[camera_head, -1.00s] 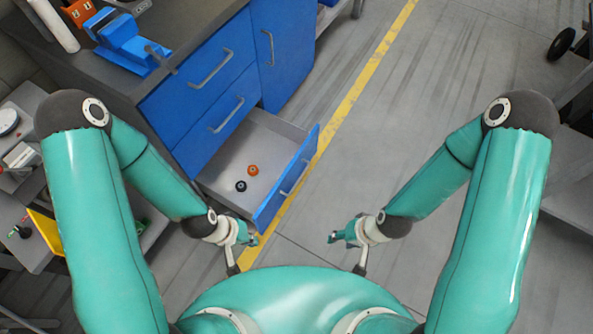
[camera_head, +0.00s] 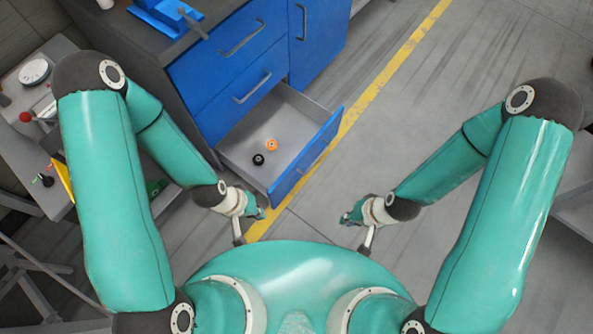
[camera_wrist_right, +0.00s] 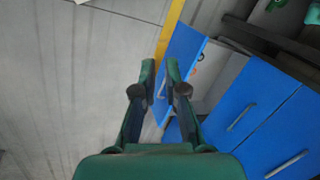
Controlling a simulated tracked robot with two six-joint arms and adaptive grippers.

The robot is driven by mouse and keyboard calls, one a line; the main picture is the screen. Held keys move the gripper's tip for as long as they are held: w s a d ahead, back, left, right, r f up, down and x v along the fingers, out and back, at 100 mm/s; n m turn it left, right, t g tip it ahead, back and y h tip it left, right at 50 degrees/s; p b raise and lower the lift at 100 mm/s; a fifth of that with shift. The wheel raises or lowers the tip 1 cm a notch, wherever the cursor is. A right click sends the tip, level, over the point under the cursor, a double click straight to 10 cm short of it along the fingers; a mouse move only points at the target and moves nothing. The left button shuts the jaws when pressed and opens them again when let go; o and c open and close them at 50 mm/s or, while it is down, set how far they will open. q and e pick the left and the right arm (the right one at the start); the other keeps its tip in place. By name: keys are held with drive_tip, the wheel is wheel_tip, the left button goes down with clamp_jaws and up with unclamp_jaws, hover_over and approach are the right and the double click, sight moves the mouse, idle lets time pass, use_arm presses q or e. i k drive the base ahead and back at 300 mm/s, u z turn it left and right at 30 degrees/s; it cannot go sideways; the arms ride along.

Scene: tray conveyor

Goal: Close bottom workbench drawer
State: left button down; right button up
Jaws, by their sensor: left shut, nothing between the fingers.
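The bottom workbench drawer is pulled out; its blue front (camera_head: 324,135) and grey tray (camera_head: 290,112) show in the head view. An orange round item (camera_head: 271,145) and a black one (camera_head: 258,159) lie inside. My left gripper (camera_head: 262,213) is shut and empty, close to the near left corner of the drawer front; I cannot tell if it touches. My right gripper (camera_head: 346,217) is apart from the drawer, to its right. In the right wrist view its fingers (camera_wrist_right: 159,66) are spread with nothing between them, and the drawer front (camera_wrist_right: 184,50) appears beyond them.
The blue workbench (camera_head: 225,60) has closed upper drawers and a closed cupboard door (camera_head: 318,35). A grey side table (camera_head: 30,115) stands at the left.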

sight(303, 130)
drive_tip(key=z, duration=2.2)
drive_tip(key=i, duration=0.1)
drive_tip(key=u, duration=3.3)
drive_tip(key=k, duration=1.25)
drive_tip(key=u, duration=0.1)
drive_tip(key=i, duration=0.85)
drive_tip(key=z, duration=0.05)
